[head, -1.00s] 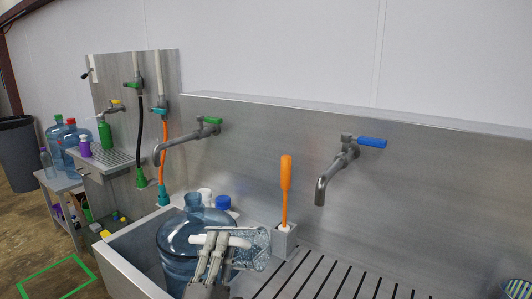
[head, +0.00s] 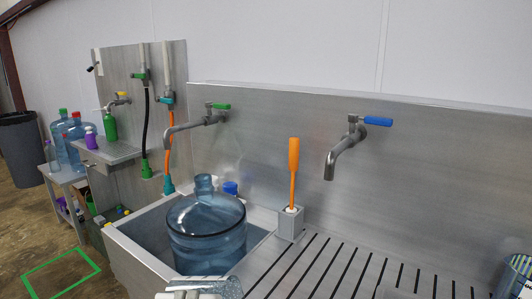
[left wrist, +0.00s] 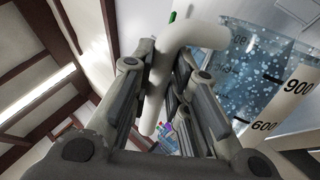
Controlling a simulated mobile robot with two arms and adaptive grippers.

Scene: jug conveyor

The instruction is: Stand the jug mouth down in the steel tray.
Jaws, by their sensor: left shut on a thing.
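My left gripper (left wrist: 165,85) is shut on the white handle (left wrist: 192,36) of a clear bluish measuring jug (left wrist: 255,70) marked 600 and 900, covered with drops. In the head view only part of the held jug (head: 228,287) and its pale handle show at the bottom edge, in front of the sink; I cannot tell how its mouth points. A steel slotted draining surface (head: 312,272) lies right of the sink. A small steel grille shelf (head: 122,151) hangs under the far left tap. My right gripper is not in view.
A large blue water bottle (head: 207,232) stands upright in the steel sink (head: 140,262). An orange-handled brush (head: 293,170) stands in a grey holder (head: 290,225). Taps (head: 345,150) stick out above. A striped cup (head: 515,275) is at the right edge. The slotted surface's middle is clear.

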